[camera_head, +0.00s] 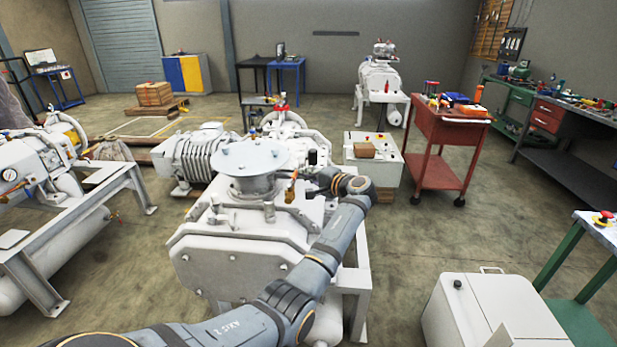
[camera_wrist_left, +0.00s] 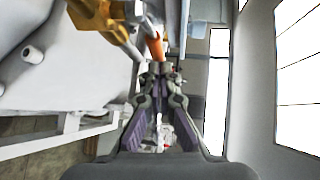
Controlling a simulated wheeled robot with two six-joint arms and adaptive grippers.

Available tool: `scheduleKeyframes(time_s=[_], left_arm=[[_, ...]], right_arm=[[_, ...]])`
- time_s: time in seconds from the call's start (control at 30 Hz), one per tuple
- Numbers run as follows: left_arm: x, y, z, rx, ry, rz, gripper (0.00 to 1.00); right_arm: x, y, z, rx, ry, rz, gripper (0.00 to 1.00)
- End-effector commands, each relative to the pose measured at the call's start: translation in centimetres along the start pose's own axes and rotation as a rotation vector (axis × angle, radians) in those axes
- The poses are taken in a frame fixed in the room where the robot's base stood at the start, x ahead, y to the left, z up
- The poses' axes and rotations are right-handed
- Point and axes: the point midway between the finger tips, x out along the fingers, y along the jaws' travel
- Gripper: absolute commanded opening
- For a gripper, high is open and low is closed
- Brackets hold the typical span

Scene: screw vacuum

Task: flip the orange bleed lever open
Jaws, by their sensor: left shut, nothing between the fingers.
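The white vacuum pump (camera_head: 240,225) stands in front of me with a round grey flange on top. A small orange bleed lever (camera_head: 294,175) sits upright on a brass valve (camera_head: 290,194) at the pump's right side. In the left wrist view the orange lever (camera_wrist_left: 155,46) hangs from the brass valve (camera_wrist_left: 103,16), just beyond my fingertips. My left gripper (camera_wrist_left: 160,68) is shut and empty, its tips close to the lever's end; I cannot tell if they touch. In the head view my left gripper (camera_head: 318,182) is small beside the valve. My right gripper is not in view.
A white box with a cardboard block (camera_head: 364,150) and a red cart (camera_head: 450,140) stand beyond my arm. Another white machine (camera_head: 40,165) is at left. A white cabinet (camera_head: 490,310) is at front right. Open floor lies right of the pump.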

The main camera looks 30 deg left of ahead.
Motion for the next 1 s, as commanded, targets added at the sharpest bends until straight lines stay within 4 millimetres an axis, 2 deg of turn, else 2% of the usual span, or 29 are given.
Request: scheduleKeyframes(time_s=[0.33, 1.0], left_arm=[[0.83, -0.15, 0.08, 0.0, 0.0, 0.0, 0.0], [1.01, -0.25, 0.13, 0.0, 0.0, 0.0, 0.0]], right_arm=[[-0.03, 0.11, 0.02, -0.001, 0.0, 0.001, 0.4], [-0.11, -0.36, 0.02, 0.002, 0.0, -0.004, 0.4]])
